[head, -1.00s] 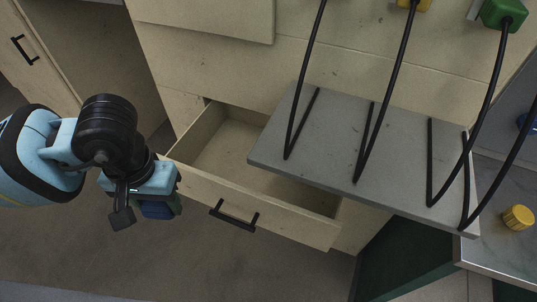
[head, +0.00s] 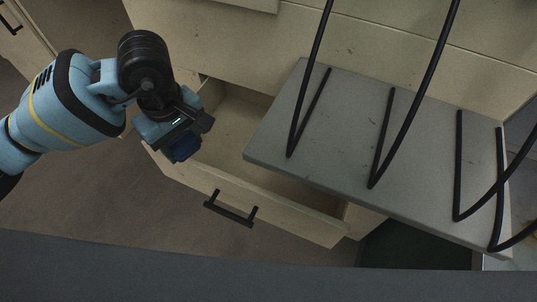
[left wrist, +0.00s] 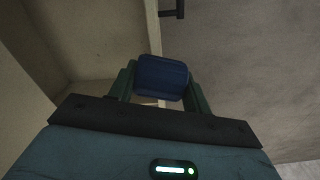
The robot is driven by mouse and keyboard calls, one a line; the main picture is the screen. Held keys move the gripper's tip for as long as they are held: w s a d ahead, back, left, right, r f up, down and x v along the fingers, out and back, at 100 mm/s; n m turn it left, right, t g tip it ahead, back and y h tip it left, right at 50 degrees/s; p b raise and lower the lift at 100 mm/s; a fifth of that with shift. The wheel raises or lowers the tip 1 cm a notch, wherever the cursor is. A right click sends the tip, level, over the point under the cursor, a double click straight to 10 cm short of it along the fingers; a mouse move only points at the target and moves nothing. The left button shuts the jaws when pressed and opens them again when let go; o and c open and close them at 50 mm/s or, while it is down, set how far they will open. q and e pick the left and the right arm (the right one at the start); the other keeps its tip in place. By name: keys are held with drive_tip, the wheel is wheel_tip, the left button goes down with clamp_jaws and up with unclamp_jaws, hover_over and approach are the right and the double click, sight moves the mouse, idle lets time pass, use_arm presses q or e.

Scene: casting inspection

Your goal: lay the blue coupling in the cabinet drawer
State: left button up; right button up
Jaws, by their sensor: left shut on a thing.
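The blue coupling (left wrist: 161,78) is held between the two fingers of my left gripper (left wrist: 160,92) in the left wrist view. In the head view the blue coupling (head: 186,148) shows below the left gripper (head: 178,135), partly hidden by it. The gripper is over the left end of the open cabinet drawer (head: 290,204), near its front wall. The drawer is pulled out and its visible inside looks empty. Its right part is hidden under a grey board. My right gripper is not in view.
The black drawer handle (head: 231,208) sticks out in front. The left part of the drawer is uncovered from above.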

use_arm(q)
drive_tip(key=w+d+f+n+b, duration=0.1)
drive_tip(key=w+f+n, duration=0.3)
drive_tip(key=n, duration=0.6)
drive_tip(key=w+d+f+n+b, duration=0.2)
drive_tip(key=w+f+n+b, duration=0.1)
drive_tip(key=n, duration=0.8)
drive_tip(key=shift+w+d+f+n+b, duration=0.3)
drive_tip(key=shift+w+f, duration=0.15)
drive_tip(key=shift+w, duration=0.9)
wheel_tip(320, 180, down, 9)
drive_tip(key=shift+b, duration=0.4)
drive_tip(key=shift+f, duration=0.5)
drive_tip(key=shift+f, duration=0.6)
drive_tip(key=o, duration=1.1)
drive_tip(key=shift+c, duration=0.2)
